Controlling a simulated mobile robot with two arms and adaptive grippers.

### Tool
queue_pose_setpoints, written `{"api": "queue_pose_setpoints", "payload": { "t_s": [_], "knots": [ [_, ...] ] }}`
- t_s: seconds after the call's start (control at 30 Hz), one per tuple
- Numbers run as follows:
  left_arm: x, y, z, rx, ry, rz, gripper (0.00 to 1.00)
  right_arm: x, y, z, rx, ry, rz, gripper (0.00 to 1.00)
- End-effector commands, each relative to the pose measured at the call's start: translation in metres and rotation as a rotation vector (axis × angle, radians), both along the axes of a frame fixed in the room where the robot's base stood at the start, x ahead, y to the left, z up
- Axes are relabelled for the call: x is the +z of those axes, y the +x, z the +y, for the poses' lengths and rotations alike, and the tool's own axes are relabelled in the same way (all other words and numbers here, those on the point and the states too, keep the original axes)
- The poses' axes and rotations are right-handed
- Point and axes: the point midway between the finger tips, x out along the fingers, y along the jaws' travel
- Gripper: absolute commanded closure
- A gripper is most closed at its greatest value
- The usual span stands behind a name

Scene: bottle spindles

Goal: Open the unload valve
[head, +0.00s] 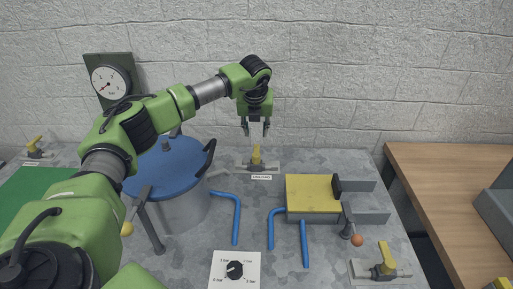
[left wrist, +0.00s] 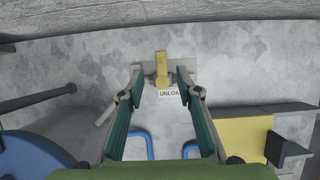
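The unload valve (head: 256,158) has a yellow handle and sits at the back of the grey bench, with a small label in front of it. Contact with the handle is not visible. My right gripper is not in view.
A blue-lidded vessel (head: 172,166) stands left of the valve, and a yellow-topped block (head: 313,194) to the right. Blue pipes (head: 237,220) rise in front. A dial plate (head: 235,270) and another yellow-handled valve (head: 386,262) are nearer. A gauge (head: 108,82) stands back left.

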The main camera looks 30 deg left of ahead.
Motion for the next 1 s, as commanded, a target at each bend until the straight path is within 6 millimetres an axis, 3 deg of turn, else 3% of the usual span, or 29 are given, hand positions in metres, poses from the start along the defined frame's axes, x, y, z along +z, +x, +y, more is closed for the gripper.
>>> {"api": "queue_pose_setpoints", "payload": {
  "t_s": [0.03,0.1,0.3,0.5,0.87,1.0],
  "knots": [
    [-0.019,0.004,0.002,0.002,-0.001,0.0,0.68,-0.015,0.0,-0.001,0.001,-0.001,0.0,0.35],
    [-0.033,0.009,0.005,0.001,0.0,0.001,0.68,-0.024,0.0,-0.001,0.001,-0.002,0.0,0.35],
    [-0.061,0.02,0.011,0.0,-0.001,0.0,0.68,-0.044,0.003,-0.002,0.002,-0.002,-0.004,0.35],
    [-0.073,0.026,0.015,0.0,0.0,0.0,0.68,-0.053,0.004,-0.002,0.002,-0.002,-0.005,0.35],
    [-0.074,0.027,0.016,0.0,-0.001,0.0,0.68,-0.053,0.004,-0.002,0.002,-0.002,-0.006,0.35],
    [-0.074,0.027,0.016,0.0,-0.001,0.0,1.0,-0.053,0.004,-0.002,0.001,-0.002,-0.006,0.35]
  ]
}}
